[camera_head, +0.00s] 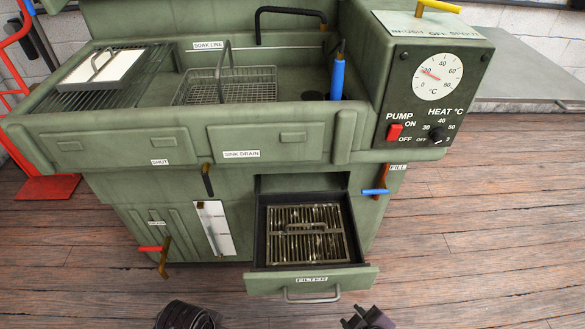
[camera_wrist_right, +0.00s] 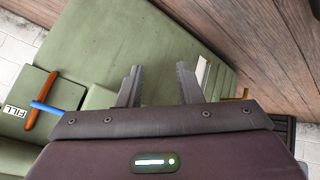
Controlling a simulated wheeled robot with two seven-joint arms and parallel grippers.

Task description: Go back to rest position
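My right gripper (camera_head: 368,318) shows at the bottom edge of the head view, in front of the pulled-out filter drawer. In the right wrist view its two fingers (camera_wrist_right: 158,82) stand apart with nothing between them, so it is open and empty. A dark rounded part of my left arm (camera_head: 187,315) shows at the bottom edge, left of the drawer. Its fingers cannot be made out there.
The green wash station (camera_head: 100,128) stands ahead. Its filter drawer (camera_head: 272,285) is pulled out with a metal grate (camera_head: 306,210) inside. A wire basket (camera_head: 205,92) and a blue-handled tool (camera_head: 337,78) are in the sink. Wooden floor (camera_head: 480,235) is clear at right.

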